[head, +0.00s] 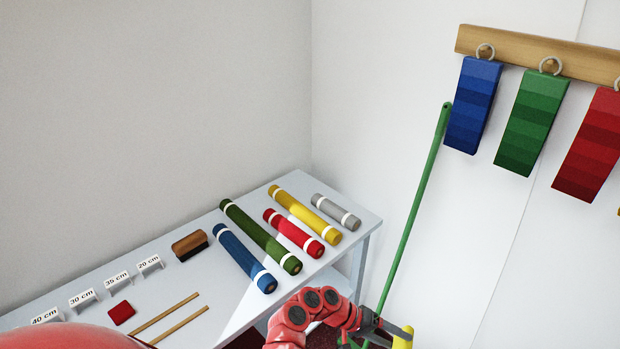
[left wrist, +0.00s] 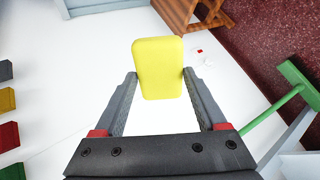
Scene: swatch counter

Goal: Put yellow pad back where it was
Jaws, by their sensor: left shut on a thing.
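The yellow pad (left wrist: 158,62) is a rounded block, held between the fingertips of my left gripper (left wrist: 160,80) in the left wrist view. In the head view my left gripper (head: 387,334) is low at the bottom, right of the table, with part of the yellow pad (head: 404,338) showing beside it. The pad is clear of the table. A red pad (head: 121,313) lies on the table (head: 195,284), near the upright length cards. My right gripper is not in view.
Blue, green, yellow, red and grey rolls, a brush (head: 190,246) and thin sticks (head: 165,317) lie on the table. A green-handled broom (head: 415,205) leans by the wall. Coloured swatches (head: 533,122) hang from a wooden rail (head: 520,46). Length cards (head: 83,298) line the table's back.

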